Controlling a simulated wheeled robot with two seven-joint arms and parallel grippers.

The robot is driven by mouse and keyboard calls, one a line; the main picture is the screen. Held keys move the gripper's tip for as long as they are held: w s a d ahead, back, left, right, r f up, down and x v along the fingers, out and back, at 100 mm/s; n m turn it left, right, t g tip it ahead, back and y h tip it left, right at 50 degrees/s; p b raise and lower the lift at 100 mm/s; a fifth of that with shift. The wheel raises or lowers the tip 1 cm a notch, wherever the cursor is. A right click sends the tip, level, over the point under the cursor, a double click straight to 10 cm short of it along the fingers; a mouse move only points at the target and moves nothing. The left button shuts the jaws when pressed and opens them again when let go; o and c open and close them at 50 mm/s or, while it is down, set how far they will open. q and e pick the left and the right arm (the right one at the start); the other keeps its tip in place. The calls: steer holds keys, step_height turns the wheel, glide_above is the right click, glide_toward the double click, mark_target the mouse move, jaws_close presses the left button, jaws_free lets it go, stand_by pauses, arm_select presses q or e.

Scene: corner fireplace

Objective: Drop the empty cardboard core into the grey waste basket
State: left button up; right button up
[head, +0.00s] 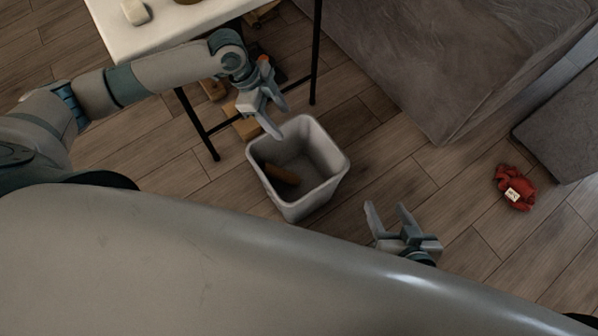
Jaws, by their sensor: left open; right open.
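The grey waste basket (325,151) stands upright on the wooden floor, in the middle of the head view. The brown cardboard core (283,175) lies inside it, low down against the left inner side. My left gripper (276,117) is open and empty, above the basket's upper left rim. My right gripper (386,209) is open and empty, to the lower right of the basket and apart from it. Part of the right gripper's arm is hidden behind my own body.
A white table (178,22) with black legs stands at the upper left, with a white item (135,11) on it. Wooden pieces (246,127) lie beneath it. A large grey block (430,60) fills the upper right. A red crumpled item (514,188) lies on the floor at right.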

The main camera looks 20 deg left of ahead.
steer(key=shift+s+d+f+g, duration=0.2)
steer(key=shift+s+f+g, duration=0.1)
steer(key=shift+s+f, duration=0.1)
stand_by(0.8)
